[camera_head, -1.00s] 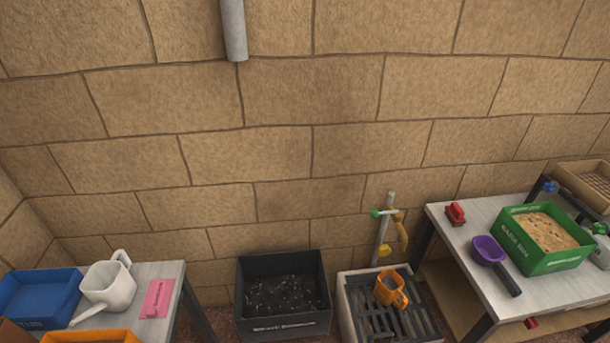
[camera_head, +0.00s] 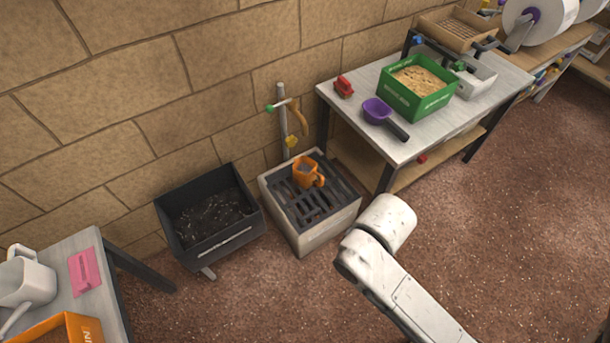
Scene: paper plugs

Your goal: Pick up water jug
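An orange jug (camera_head: 308,172) with a handle stands upright on the dark slatted grate of a pale basin (camera_head: 308,232). Its open top shows a grey inside, and I cannot tell what it holds. A tap post (camera_head: 283,120) with a green knob and a yellow part rises behind the basin. My white arm shows at the lower right, in front of the basin and apart from the jug. My gripper is not in view.
A black bin (camera_head: 212,243) of dark soil stands left of the basin. A table (camera_head: 450,130) at right holds a green sand box (camera_head: 415,103) and a purple scoop (camera_head: 377,110). A white watering can (camera_head: 28,280) is on the left table. Brown floor (camera_head: 500,230) is clear at right.

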